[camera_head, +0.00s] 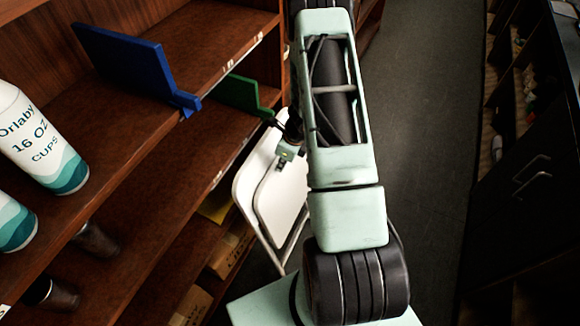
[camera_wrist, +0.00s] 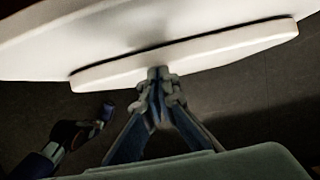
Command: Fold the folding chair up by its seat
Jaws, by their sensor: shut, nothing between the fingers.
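The white folding chair (camera_head: 278,192) stands beside the wooden shelves in the head view, partly covered by my arm. In the wrist view a broad white panel of the chair (camera_wrist: 110,28) fills the top, with a thinner white slab, which looks like the seat (camera_wrist: 220,47), just below it. My gripper (camera_wrist: 160,76) is shut and empty, its fingertips at the lower edge of that slab. They look close to or touching it; I cannot tell which.
The wooden shelves (camera_head: 125,118) at left hold cups (camera_head: 45,150), a blue divider (camera_head: 130,62), a green divider (camera_head: 240,93) and boxes low down. Dark cabinets (camera_head: 530,180) stand at the right. The dark floor aisle (camera_head: 430,110) between them is clear.

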